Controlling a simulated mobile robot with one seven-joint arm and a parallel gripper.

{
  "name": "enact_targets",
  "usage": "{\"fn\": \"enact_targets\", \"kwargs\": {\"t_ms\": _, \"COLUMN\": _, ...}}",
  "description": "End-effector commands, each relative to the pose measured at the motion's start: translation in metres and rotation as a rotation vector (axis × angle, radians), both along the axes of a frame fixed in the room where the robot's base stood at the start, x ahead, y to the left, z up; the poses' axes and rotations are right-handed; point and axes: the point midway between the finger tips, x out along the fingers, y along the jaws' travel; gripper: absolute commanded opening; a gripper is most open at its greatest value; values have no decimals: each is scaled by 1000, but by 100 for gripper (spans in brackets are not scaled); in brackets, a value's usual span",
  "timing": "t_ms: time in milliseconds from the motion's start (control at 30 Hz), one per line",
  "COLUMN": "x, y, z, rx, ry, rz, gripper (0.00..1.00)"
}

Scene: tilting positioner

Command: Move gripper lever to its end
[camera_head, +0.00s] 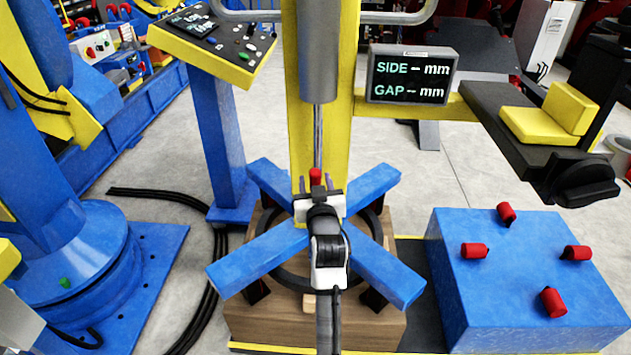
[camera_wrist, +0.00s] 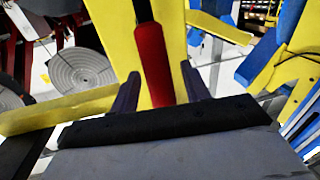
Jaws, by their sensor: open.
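A red lever handle (camera_wrist: 152,62) on a dark rod shows in the wrist view against a yellow column. It also shows as a small red tip (camera_head: 316,176) in the head view, in front of the yellow column (camera_head: 343,110). My gripper (camera_wrist: 160,72) is open. Its two dark fingers stand apart on either side of the red handle, with gaps visible on both sides in the picture. In the head view my gripper (camera_head: 316,185) is at the column, above the blue cross-shaped arms (camera_head: 250,265). Whether the handle touches a finger or the palm cannot be told.
A display (camera_head: 412,75) reads SIDE -- mm and GAP -- mm. A control panel (camera_head: 213,45) stands at the left of the column. A blue block (camera_head: 520,265) with red knobs is at the right. Black cables (camera_head: 215,290) lie on the floor at left.

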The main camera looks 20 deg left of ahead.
Motion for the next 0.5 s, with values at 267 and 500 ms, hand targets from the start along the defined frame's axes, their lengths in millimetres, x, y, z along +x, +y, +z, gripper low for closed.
{"fn": "enact_targets", "kwargs": {"t_ms": 267, "x": 1, "y": 0, "z": 0, "rx": 0, "ry": 0, "rz": 0, "gripper": 45}}
{"fn": "enact_targets", "kwargs": {"t_ms": 500, "x": 1, "y": 0, "z": 0, "rx": 0, "ry": 0, "rz": 0, "gripper": 14}}
